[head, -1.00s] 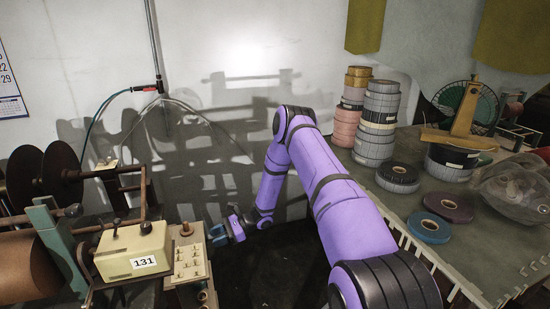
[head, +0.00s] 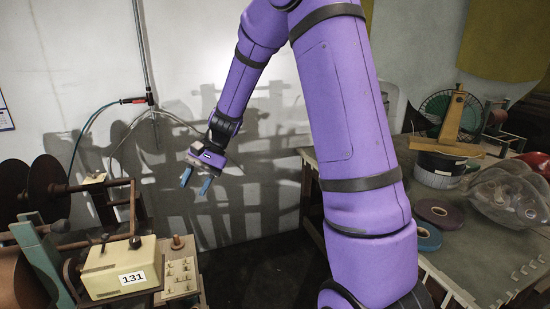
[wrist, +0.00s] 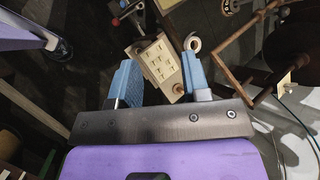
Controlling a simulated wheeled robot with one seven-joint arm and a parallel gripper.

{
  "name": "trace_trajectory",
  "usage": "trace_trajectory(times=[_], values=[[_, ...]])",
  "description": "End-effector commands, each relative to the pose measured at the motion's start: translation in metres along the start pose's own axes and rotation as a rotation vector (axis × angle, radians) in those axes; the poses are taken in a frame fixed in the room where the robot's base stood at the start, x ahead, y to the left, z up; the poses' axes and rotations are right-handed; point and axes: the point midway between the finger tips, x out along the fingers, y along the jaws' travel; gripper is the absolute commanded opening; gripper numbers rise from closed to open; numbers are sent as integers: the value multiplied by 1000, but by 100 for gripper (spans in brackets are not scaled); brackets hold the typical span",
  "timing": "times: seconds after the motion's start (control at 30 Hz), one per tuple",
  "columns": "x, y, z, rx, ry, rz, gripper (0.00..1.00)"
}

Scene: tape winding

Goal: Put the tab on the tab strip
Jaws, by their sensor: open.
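A cream board with several small raised pieces in rows (head: 181,279) stands beside the box labelled 131. It looks like the tab strip, but I cannot tell for sure. It also shows in the wrist view (wrist: 156,62), beyond and between my fingertips. I cannot pick out a separate loose tab. My gripper (head: 196,182) has blue fingers and hangs tilted downward above the board, clear of it. The fingers are apart, and nothing shows held between them in the wrist view (wrist: 156,68).
The cream box labelled 131 (head: 119,268) sits left of the board, with dark reels (head: 45,188) behind it. A bench at right holds tape rolls (head: 445,211) and a green fan-like wheel (head: 455,112). The wall space around my gripper is free.

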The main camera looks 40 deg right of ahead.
Motion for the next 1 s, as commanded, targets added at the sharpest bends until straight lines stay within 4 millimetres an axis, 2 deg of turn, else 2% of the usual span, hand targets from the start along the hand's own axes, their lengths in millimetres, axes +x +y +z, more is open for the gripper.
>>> trace_trajectory(times=[0.03,0.1,0.27,0.5,0.8,1.0], values=[[-10,-1,18,-44,32,24,43],[-21,1,38,-98,71,60,43],[-44,8,84,-219,165,137,43],[-74,29,148,-394,312,242,43],[-101,68,216,-600,505,355,43],[-112,99,250,-719,631,416,43]])
